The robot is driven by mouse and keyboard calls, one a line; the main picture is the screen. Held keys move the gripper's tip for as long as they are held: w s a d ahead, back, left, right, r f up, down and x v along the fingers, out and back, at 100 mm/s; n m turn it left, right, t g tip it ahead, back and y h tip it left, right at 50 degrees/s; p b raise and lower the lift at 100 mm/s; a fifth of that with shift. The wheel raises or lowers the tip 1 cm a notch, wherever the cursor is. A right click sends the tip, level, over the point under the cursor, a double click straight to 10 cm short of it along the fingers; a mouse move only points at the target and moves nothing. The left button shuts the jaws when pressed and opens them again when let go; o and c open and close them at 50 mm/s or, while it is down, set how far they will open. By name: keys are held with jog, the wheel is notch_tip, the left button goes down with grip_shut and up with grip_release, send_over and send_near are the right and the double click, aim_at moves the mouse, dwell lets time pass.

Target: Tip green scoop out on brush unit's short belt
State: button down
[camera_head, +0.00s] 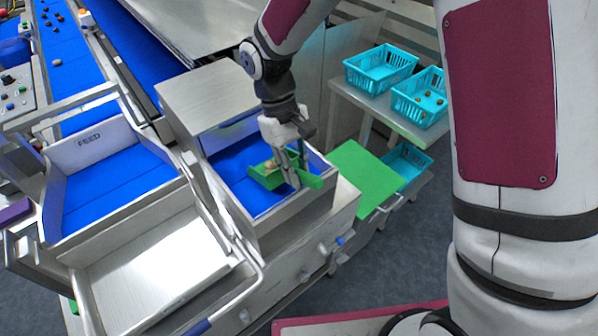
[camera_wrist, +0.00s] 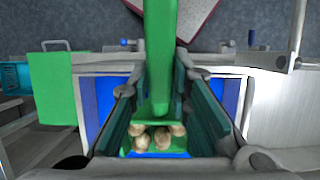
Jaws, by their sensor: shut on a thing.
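The green scoop (camera_head: 267,178) is in my gripper (camera_head: 287,172), over the brush unit's short blue belt (camera_head: 231,163). In the wrist view my gripper (camera_wrist: 160,112) is shut on the scoop's green handle (camera_wrist: 160,50), with a dark finger on each side. Several pale brown dates (camera_wrist: 158,136) lie in the scoop's pan beyond the handle. The scoop looks about level in the head view. The short belt lies in a metal-walled bay below the scoop; the gap between them is hard to judge. Part of the belt is hidden by my gripper and the scoop.
A feed tray (camera_head: 115,180) with a blue floor stands to the left, with a bare metal tray (camera_head: 150,262) before it. A green board (camera_head: 363,176) lies right of the bay. Turquoise baskets (camera_head: 381,66) stand on a bench behind. The bay's metal walls surround the belt.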

jog(key=shift+w+a+r+g+h+b, duration=0.55)
jog(key=shift+w+g+b, duration=0.3)
jog(key=shift+b, duration=0.65)
jog(key=shift+w+a+r+g+h+b, duration=0.35)
jog(key=shift+w+r+g+h+b, duration=0.3)
jog(key=shift+b, duration=0.4)
jog(key=shift+w+a+r+g+h+b, duration=0.4)
jog(key=shift+r+g+b, duration=0.3)
jog(key=shift+b, duration=0.3)
jog(key=shift+w+a+r+g+h+b, duration=0.3)
jog(key=shift+w+r+g+b, duration=0.2)
jog(key=shift+r+g+b, duration=0.2)
